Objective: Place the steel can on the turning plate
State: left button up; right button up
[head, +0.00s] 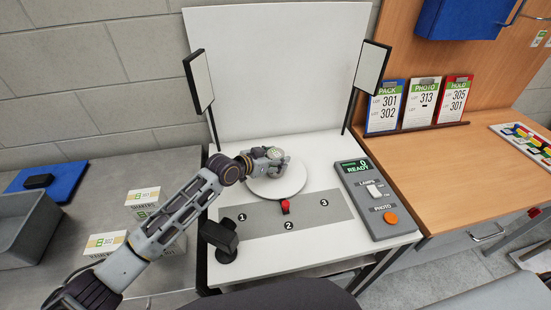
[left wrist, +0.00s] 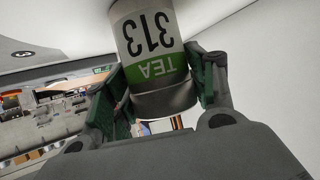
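The steel can (left wrist: 153,45) has a white and green label reading TEA 313, upside down in the left wrist view. My left gripper (head: 275,157) is over the back of the white round turning plate (head: 283,187) in the head view. In the left wrist view the gripper's green finger pads (left wrist: 160,88) sit on both sides of the can's steel end, shut on it. In the head view the gripper mostly hides the can. I cannot tell whether the can touches the plate. My right gripper is not in view.
A red knob (head: 285,206) stands at the plate's front, behind a grey strip numbered 1 to 3. A control box (head: 380,200) reading READY is on the right. Lamp panels (head: 199,81) flank the plate. White-and-green boxes (head: 143,196) and a grey bin (head: 25,230) are left.

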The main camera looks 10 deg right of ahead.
pick_arm(q)
jog(key=o, duration=0.3)
jog(key=shift+r, duration=0.2)
jog(key=v, duration=1.2)
jog(key=shift+b, duration=0.35)
dwell(0.6)
